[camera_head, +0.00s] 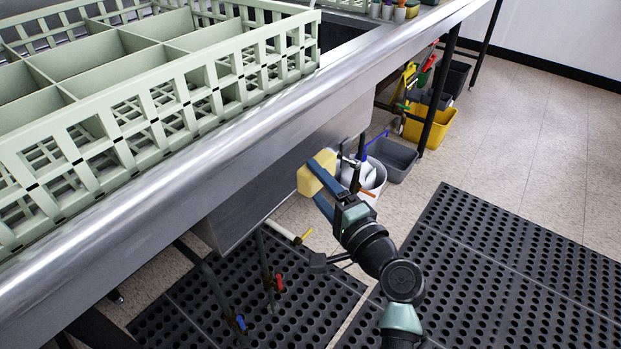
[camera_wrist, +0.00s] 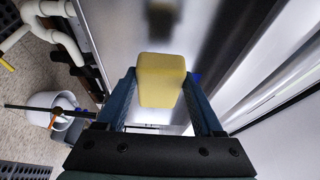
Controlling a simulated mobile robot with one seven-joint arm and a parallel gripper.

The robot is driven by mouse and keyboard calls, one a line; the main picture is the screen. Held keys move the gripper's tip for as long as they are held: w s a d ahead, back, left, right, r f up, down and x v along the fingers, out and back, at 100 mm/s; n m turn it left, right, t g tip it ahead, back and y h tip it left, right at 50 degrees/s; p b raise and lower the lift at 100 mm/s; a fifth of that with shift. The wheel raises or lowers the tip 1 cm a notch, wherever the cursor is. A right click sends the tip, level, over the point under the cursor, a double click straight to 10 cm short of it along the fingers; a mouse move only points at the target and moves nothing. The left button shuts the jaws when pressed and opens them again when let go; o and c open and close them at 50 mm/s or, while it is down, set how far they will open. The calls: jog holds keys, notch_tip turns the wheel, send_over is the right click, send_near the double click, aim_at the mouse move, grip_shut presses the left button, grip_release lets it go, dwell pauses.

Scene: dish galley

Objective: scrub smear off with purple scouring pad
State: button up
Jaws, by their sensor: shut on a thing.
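My gripper (camera_head: 318,181) is shut on a yellow sponge-like block (camera_head: 306,181). The block (camera_wrist: 161,78) sits between the two blue fingers in the wrist view. My gripper holds it beside the steel sink's outer wall (camera_head: 290,155), below the counter edge. I cannot tell whether the block touches the steel. A dark blurred patch shows on the steel (camera_wrist: 163,16) beyond the block; I cannot tell whether it is a smear or a reflection. I cannot make out a purple scouring pad in either view.
A pale green dish rack (camera_head: 150,95) stands on the steel counter (camera_head: 185,165). Pipes and valves run under the sink. A white bucket (camera_head: 371,178), a grey tub (camera_head: 392,158) and a yellow mop bucket (camera_head: 430,127) stand on the floor. Black perforated mats (camera_head: 500,260) lie in front.

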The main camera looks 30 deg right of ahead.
jog(key=shift+s+d, duration=0.25)
jog(key=shift+s, duration=0.45)
jog(key=shift+s+d, duration=0.25)
jog(key=shift+s, duration=0.45)
